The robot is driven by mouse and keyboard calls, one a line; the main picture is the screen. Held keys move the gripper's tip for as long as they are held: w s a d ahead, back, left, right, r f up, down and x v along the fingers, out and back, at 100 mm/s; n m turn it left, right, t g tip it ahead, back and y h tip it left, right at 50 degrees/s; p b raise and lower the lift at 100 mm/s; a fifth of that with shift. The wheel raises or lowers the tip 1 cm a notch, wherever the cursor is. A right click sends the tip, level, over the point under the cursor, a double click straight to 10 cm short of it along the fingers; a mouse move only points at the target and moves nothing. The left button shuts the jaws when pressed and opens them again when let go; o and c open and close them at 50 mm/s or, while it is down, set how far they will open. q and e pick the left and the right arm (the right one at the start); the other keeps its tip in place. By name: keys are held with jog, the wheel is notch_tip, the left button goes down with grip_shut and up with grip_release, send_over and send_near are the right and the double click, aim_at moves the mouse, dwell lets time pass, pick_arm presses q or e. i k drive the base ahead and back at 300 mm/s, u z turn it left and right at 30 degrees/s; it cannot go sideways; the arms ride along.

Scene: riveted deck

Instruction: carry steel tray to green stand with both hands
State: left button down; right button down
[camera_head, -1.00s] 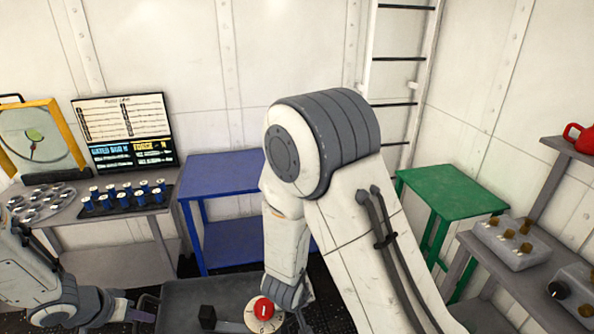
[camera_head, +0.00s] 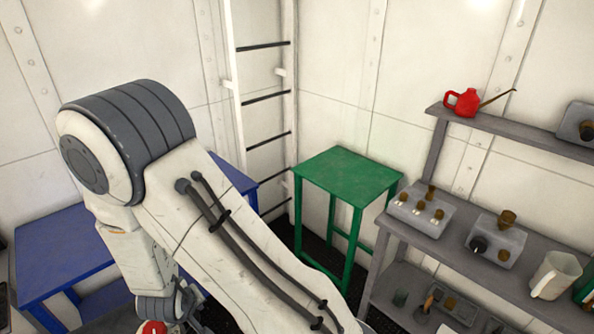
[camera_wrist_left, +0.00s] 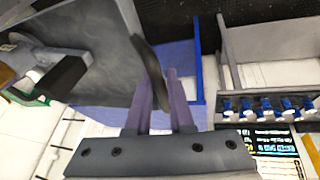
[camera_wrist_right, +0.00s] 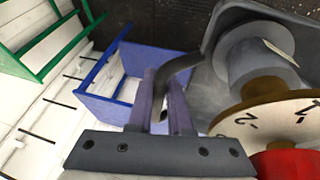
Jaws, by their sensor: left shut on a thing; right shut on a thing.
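The steel tray is dark grey with raised walls; its floor shows in the left wrist view (camera_wrist_left: 95,35) and its wall in the right wrist view (camera_wrist_right: 212,85). My left gripper (camera_wrist_left: 160,92) is shut on a handle at one end. My right gripper (camera_wrist_right: 165,95) is shut on the bent bar handle (camera_wrist_right: 183,66) at the other end. The green stand (camera_head: 348,172) is an empty-topped table near the middle, right of my right arm. My left gripper is outside the head view.
The tray carries a dark block (camera_wrist_left: 62,78), a numbered disc (camera_wrist_right: 265,115), a grey cylinder (camera_wrist_right: 250,60) and a red-topped thing (camera_wrist_right: 288,164). A blue table (camera_head: 60,255) stands left. A grey shelf (camera_head: 480,265) with boxes, a jug and a red can (camera_head: 462,102) is right of the stand.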

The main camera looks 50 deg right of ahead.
aim_at(374, 183)
jog(key=z, duration=0.1)
jog(key=i, duration=0.95)
jog(key=z, duration=0.55)
jog(key=i, duration=0.9)
jog(key=z, duration=1)
jog(key=i, duration=0.6)
jog(key=z, duration=1)
jog(key=i, duration=0.65)
jog(key=z, duration=0.35)
